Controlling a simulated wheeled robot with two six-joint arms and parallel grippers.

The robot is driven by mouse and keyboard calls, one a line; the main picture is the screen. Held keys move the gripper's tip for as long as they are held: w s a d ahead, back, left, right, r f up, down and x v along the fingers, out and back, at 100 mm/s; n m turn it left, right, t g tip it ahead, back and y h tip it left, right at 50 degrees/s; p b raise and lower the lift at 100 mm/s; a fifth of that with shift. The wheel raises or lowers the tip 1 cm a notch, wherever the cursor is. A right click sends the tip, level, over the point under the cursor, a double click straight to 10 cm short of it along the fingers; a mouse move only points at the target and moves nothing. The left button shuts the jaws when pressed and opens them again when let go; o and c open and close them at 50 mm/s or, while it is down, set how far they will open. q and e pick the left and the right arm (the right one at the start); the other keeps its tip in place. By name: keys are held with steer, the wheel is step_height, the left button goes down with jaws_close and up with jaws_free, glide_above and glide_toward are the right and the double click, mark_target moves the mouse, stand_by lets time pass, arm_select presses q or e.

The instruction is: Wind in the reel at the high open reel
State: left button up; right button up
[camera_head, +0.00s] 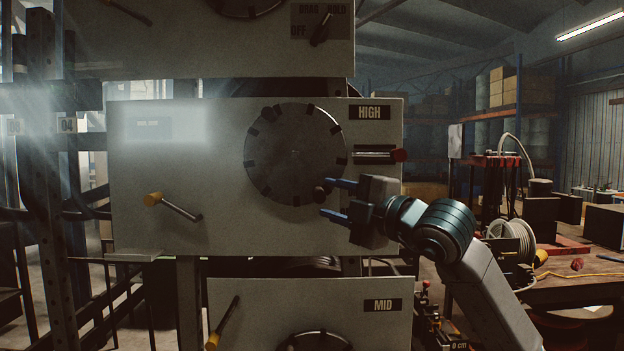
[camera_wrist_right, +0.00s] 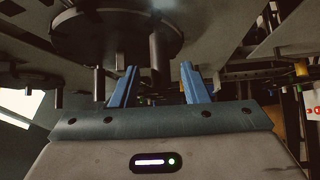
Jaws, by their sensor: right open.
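The panel labelled HIGH (camera_head: 225,225) fills the middle of the head view. On it is a round dark reel disc (camera_head: 290,150) with notches around its rim. A short dark peg (camera_head: 319,193) stands out at the disc's lower right. My right gripper (camera_head: 324,196) is open, its two blue fingers pointing left at that peg. In the right wrist view the disc (camera_wrist_right: 115,30) is overhead, and a dark peg (camera_wrist_right: 155,58) shows between the spread fingers (camera_wrist_right: 160,68). I cannot tell whether they touch it. My left gripper is not in view.
The MID panel (camera_head: 250,300) is below, another panel (camera_head: 200,40) above. A cluttered bench (camera_head: 575,290) stands at right.

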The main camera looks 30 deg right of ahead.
mark_target(318, 189)
steer(key=p+x, duration=0.3)
steer(key=x, duration=0.1)
steer(key=shift+w+a+r, duration=0.1)
steer(key=shift+w+r, duration=0.05)
steer(key=shift+p+x, duration=0.4)
steer(key=shift+x, duration=0.4)
steer(key=shift+c, duration=0.4)
steer(key=shift+f, duration=0.2)
jaws_close()
